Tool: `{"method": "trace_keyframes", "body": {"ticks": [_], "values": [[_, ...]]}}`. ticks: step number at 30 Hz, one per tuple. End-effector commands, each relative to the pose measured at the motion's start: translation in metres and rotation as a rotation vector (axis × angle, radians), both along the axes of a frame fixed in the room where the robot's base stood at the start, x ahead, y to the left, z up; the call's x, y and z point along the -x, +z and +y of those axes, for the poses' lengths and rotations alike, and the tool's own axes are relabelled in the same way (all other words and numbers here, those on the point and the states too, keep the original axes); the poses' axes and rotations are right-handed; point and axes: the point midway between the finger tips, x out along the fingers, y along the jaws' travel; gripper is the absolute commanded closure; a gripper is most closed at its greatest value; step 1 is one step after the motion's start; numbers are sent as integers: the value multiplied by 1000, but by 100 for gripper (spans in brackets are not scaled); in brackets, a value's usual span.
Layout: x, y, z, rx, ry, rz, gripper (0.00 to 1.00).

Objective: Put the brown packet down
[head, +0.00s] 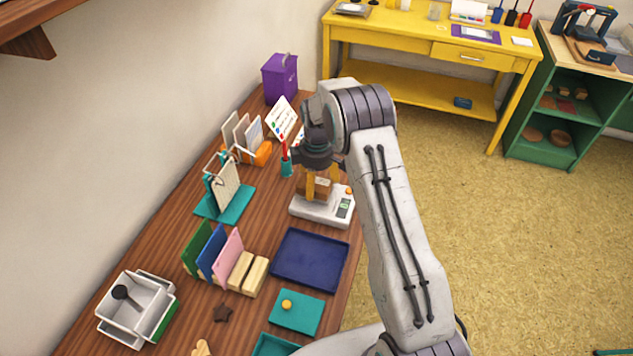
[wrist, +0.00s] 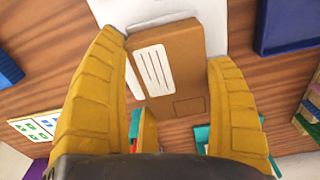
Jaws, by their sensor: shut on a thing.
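The brown packet (wrist: 185,45) with a white lined label fills the space between my yellow fingers in the wrist view. My gripper (wrist: 166,52) is shut on it. In the head view my gripper (head: 318,184) points down over the white scale (head: 325,210), and the packet (head: 321,186) shows between the fingers just above the scale's top. I cannot tell whether the packet touches the scale. Part of the scale shows as a white surface behind the packet in the wrist view (wrist: 135,12).
A dark blue tray (head: 310,260) lies in front of the scale. A teal cup with a red item (head: 286,164) stands close left of my gripper. A teal calendar stand (head: 225,205) and colored folders (head: 212,252) are further left. The wooden table's right edge is near the scale.

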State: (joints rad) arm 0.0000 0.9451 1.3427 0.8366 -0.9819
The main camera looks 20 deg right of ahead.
Motion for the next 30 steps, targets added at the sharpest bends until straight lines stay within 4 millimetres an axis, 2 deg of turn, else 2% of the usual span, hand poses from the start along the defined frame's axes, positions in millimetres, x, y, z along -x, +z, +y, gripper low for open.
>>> {"method": "trace_keyframes", "body": {"ticks": [9,10,16,26,30], "values": [[0,-3,0,0,0,-1,59],[0,-2,0,0,0,-1,19],[0,-1,0,1,0,-1,1],[0,1,0,0,0,-1,0],[-1,16,0,-1,0,-3,0]]}}
